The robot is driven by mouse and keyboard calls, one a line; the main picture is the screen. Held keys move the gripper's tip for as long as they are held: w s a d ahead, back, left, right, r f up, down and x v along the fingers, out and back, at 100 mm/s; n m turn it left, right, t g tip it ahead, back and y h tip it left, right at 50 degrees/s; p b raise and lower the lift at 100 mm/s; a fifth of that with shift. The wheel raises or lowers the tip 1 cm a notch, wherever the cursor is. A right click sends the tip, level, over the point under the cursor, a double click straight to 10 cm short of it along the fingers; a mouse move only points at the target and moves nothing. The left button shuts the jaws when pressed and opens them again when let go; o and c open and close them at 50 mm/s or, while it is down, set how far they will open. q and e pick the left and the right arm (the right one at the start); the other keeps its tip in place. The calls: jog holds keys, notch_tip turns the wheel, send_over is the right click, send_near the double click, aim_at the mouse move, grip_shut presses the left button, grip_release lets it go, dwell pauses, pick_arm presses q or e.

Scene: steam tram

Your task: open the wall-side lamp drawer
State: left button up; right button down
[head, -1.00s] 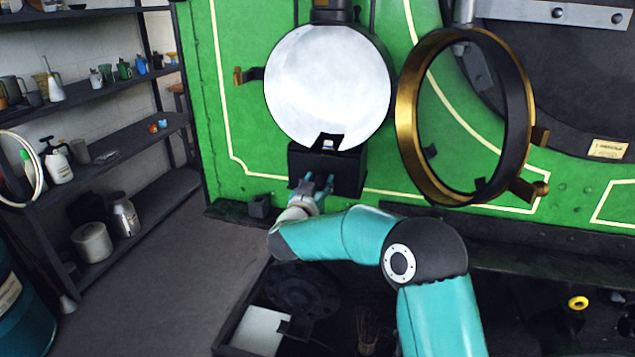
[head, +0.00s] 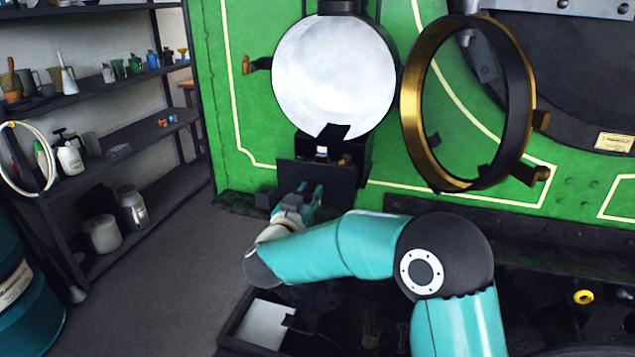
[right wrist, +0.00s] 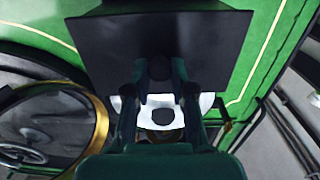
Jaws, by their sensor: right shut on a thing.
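The lamp drawer (head: 300,175) is a black box under the round white lamp face (head: 335,75) on the green wall. Its dark front stands out from the housing and its top is open, with a small pale item (head: 321,152) and a brass-coloured item (head: 346,160) showing inside. My right gripper (head: 311,191) is at the drawer front, shut on its handle, which the fingers mostly hide. In the right wrist view the gripper (right wrist: 160,80) reaches against the dark drawer front (right wrist: 155,35). My left gripper is not in view.
The brass-rimmed lamp door (head: 410,110) hangs open to the right of the lamp. A dark tray (head: 240,325) lies below my right arm. The floor (head: 170,270) at left is clear.

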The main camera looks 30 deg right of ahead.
jog(key=shift+v, duration=0.95)
jog(key=shift+s+a+f, duration=0.15)
jog(key=shift+s+a, duration=0.05)
jog(key=shift+a, duration=0.05)
jog(key=shift+s+a, duration=0.45)
jog(key=shift+s, duration=0.1)
jog(key=c, duration=1)
grip_release()
jog(key=shift+d, duration=0.1)
jog(key=shift+w, duration=0.1)
jog(key=shift+s+a, duration=0.25)
jog(key=shift+a, duration=0.15)
jog(key=v, duration=1.1)
jog(key=shift+r, duration=0.2)
